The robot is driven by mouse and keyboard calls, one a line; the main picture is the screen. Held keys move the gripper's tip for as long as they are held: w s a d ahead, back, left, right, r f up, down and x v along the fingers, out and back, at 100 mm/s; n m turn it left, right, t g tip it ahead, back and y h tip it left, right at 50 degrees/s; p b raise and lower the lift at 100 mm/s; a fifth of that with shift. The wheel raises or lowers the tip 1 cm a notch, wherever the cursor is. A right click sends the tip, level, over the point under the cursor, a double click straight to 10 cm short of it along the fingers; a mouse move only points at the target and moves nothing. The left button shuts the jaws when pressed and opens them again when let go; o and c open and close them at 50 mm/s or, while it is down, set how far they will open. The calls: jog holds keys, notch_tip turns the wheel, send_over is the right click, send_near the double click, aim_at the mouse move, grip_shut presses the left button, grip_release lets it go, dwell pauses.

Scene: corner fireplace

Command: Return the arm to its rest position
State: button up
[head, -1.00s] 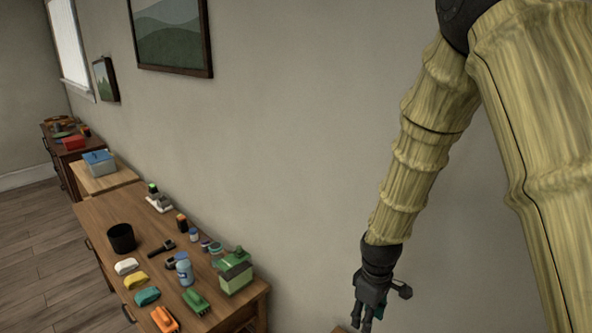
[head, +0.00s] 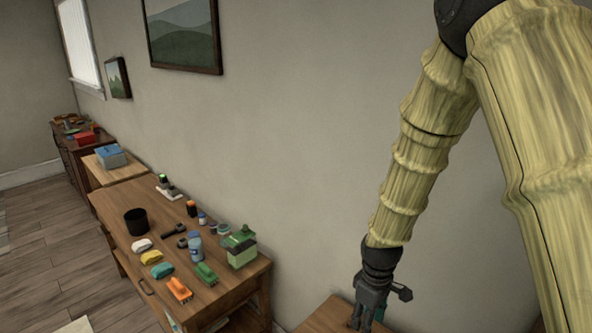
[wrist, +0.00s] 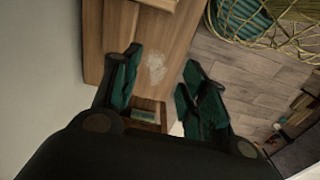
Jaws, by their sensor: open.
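My gripper (head: 366,312) hangs from my arm at the lower right of the head view, pointing down. In the wrist view its teal-lined fingers (wrist: 158,92) stand apart with a clear gap and nothing held between them. Below and beyond the fingers is a wooden surface (wrist: 150,35). In the head view a wooden top (head: 330,316) shows just left of the gripper at the bottom edge. Whether the gripper touches it cannot be told, but it appears apart.
A wooden table (head: 215,290) at left holds a black cup (head: 136,222), a blue bottle (head: 195,247), a green container (head: 241,248) and several brushes and cloths. A wicker basket (wrist: 265,25) shows in the wrist view. Floor (head: 60,260) is open at left.

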jog(key=s+d+f+m, duration=0.1)
jog(key=s+f+m, duration=0.1)
jog(key=s+f, duration=0.55)
jog(key=s+d+f+m, duration=0.15)
jog(key=s+f, duration=0.35)
jog(key=f, duration=0.5)
jog(key=s+d+f+m, duration=0.1)
jog(key=s+f+m, duration=0.25)
jog(key=s, duration=0.55)
jog(key=s+d+f+m, duration=0.1)
jog(key=s+f+m, duration=0.3)
jog(key=s, duration=0.5)
notch_tip(320, 180, down, 16)
jog(key=n+b, duration=0.1)
jog(key=b, duration=1.4)
jog(key=shift+f, duration=0.25)
